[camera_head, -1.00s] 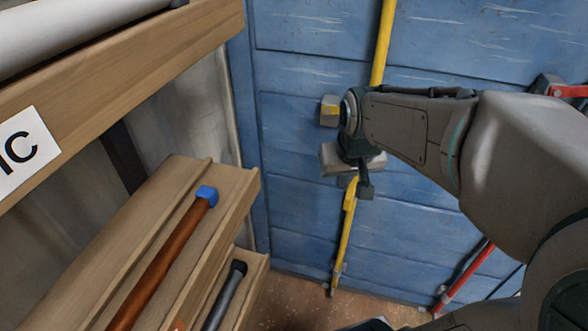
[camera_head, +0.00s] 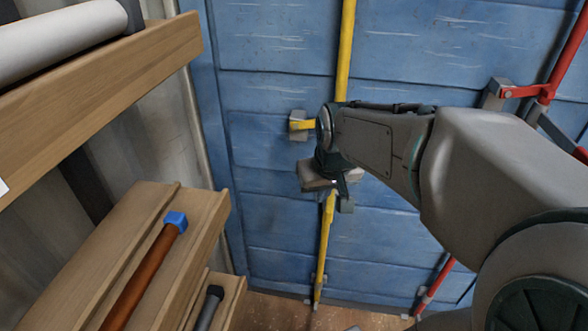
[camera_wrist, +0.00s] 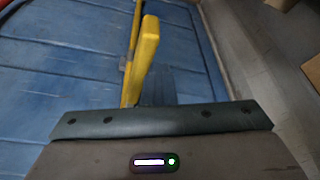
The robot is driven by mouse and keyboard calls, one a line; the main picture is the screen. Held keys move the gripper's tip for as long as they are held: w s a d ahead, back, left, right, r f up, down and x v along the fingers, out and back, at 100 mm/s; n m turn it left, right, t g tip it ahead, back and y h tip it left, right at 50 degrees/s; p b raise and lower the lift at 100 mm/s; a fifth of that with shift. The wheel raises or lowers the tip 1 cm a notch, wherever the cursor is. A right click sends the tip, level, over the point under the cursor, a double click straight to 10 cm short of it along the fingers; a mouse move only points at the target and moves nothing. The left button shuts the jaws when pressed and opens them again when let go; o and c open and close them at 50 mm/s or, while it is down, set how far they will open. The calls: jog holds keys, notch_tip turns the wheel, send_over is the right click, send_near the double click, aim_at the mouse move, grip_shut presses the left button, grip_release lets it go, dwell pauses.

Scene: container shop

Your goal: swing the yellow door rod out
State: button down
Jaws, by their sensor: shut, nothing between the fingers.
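The yellow door rod (camera_head: 345,45) runs upright along the blue container door (camera_head: 270,50). Its middle is hidden behind my arm, and its lower part (camera_head: 322,255) shows again near the floor. A short yellow piece sits at a grey bracket (camera_head: 298,127) left of my wrist. My gripper (camera_head: 335,185) is in front of the rod's middle, with its fingertips mostly hidden. In the wrist view, my gripper (camera_wrist: 157,88) is shut with nothing between its fingers. A yellow handle (camera_wrist: 145,50) rises close beside the fingers; I cannot tell whether they touch.
A wooden shelf (camera_head: 110,75) holds a white roll (camera_head: 60,40) at the left. Lower wooden racks (camera_head: 110,245) hold a brown rod with a blue cap (camera_head: 150,265) and a grey rod (camera_head: 211,308). Red door hardware (camera_head: 560,60) stands at the right.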

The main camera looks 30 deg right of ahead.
notch_tip(320, 180, up, 10)
jog(key=s+d+p, duration=0.2)
jog(key=p, duration=0.4)
jog(key=shift+d+f, duration=0.25)
jog(key=shift+d, duration=0.1)
jog(key=s+a+f+n, duration=0.1)
jog(key=s+a+f, duration=0.1)
jog(key=a, duration=0.6)
jog(key=s+a+f+n+y, duration=0.1)
jog(key=s+a+f, duration=0.2)
jog(key=a, duration=0.5)
jog(key=shift+s+f+n+g, duration=0.15)
jog(key=shift+n+g, duration=0.15)
